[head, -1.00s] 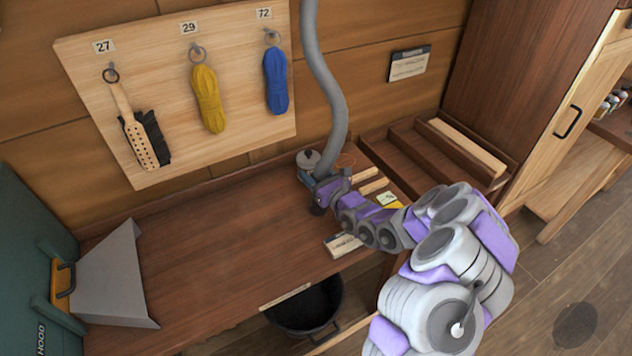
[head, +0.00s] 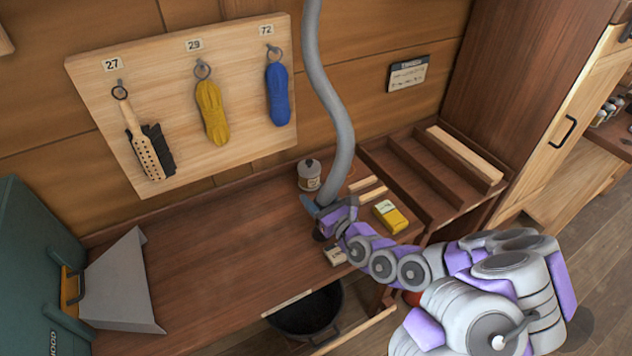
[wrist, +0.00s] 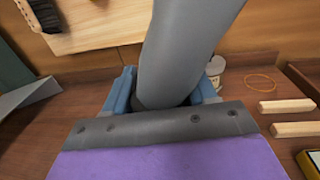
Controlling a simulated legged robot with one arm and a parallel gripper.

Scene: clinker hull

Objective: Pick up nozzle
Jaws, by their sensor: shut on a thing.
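The nozzle looks to be the lower end of a thick grey hose (head: 338,120) that hangs from above over the bench. My gripper (head: 318,208) is at the hose's lower end, a little above the bench top. In the wrist view, the blue fingers of my gripper (wrist: 165,92) stand on both sides of the grey hose end (wrist: 175,60) and are shut on it. The very tip of the nozzle is hidden behind the dark wrist plate and the fingers.
A lidded jar (head: 309,176) stands just behind my gripper. Wooden sticks (head: 368,190) and a yellow box (head: 390,216) lie to the right, before a divided tray (head: 425,170). A grey metal hood (head: 125,285) stands left. A black bucket (head: 305,310) is below the front edge. The bench's left middle is clear.

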